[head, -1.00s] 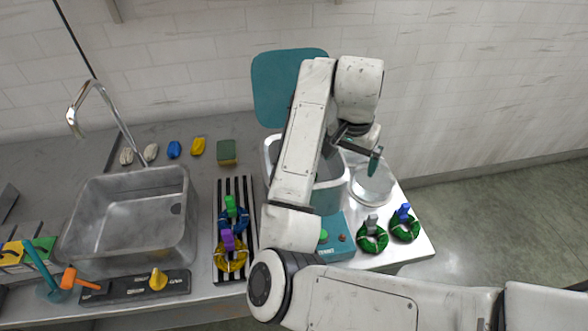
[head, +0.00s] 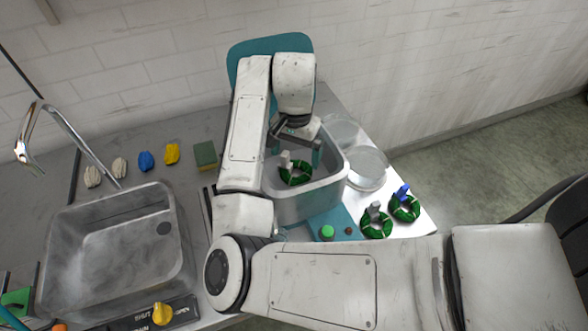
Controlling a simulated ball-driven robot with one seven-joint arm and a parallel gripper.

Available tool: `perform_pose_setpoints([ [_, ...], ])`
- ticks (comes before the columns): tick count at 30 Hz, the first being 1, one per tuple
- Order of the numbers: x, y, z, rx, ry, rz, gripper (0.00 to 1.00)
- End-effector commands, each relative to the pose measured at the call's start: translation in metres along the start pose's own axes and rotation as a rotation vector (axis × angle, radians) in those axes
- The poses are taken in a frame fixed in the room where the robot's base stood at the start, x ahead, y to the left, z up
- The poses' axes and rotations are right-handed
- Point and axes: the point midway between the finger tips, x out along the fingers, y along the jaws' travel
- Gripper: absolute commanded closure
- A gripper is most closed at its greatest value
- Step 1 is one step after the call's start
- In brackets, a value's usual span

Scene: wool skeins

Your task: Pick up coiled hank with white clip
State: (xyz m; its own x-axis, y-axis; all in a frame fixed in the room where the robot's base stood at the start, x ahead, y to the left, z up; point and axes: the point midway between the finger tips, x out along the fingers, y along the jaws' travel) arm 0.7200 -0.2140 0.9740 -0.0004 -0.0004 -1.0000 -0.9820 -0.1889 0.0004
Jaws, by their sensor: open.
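A coiled green hank (head: 296,173) with a whitish clip (head: 285,159) lies inside the grey open bin (head: 305,207). My gripper (head: 298,150) is open and empty above the bin, just over and behind this hank, with a gap between them. One teal finger shows clearly on the right; the other is partly hidden by my arm. A second green hank (head: 376,225) with a grey clip lies on the counter right of the bin. A third green hank (head: 404,210) with a blue clip lies beside it.
Round clear dishes (head: 366,170) stand right of the bin. The bin's raised lid (head: 240,50) stands behind.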

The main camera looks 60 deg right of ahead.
Motion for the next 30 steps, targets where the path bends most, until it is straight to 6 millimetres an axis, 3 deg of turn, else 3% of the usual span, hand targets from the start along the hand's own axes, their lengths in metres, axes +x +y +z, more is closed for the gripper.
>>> perform_pose_setpoints([
  [12,0.048,0.003,0.002,-0.001,-0.002,0.001,0.0],
  [21,0.053,0.002,0.002,0.0,-0.001,0.0,0.01],
  [30,0.052,0.002,0.002,0.0,-0.001,0.0,0.3],
])
